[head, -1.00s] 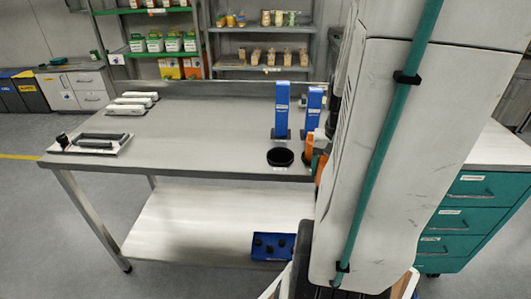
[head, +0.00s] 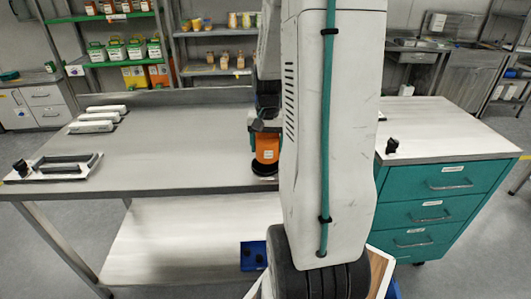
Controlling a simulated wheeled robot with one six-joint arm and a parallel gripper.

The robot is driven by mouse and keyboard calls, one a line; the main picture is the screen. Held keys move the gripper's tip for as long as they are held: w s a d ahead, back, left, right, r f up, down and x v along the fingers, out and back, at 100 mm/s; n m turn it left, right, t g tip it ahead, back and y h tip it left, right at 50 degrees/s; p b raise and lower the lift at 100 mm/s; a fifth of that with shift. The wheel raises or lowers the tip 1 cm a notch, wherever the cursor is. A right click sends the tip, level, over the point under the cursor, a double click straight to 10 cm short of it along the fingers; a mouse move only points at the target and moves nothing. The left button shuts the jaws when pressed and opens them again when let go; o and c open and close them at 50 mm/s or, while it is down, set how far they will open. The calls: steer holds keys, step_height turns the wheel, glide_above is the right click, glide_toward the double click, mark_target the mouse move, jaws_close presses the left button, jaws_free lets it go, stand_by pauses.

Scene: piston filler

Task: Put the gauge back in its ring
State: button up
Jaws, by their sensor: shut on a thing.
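My gripper (head: 264,128) shows at the left edge of my arm in the head view, pointing down over the table, its fingers only partly clear. It is shut on an orange piece with a pale label (head: 266,149), which looks like the gauge. The black round ring (head: 264,169) lies on the table near its front edge, directly below the orange piece and partly covered by it. I cannot tell whether the orange piece touches the ring, sits in it or hangs just above it.
The steel table (head: 180,150) is mostly clear in the middle. A tray with dark handles (head: 60,167) and pale bars (head: 97,118) lie at left. A teal drawer cabinet (head: 445,183) with a small black knob-like item (head: 392,146) stands right. A blue box (head: 253,256) is on the lower shelf.

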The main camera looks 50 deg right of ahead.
mark_target(266, 153)
steer(key=shift+w+d+f, duration=0.1)
steer(key=shift+w+d, duration=0.05)
steer(key=shift+w, duration=0.35)
steer(key=shift+f, duration=1.7)
steer(key=shift+f, duration=0.2)
steer(key=o, duration=1.2)
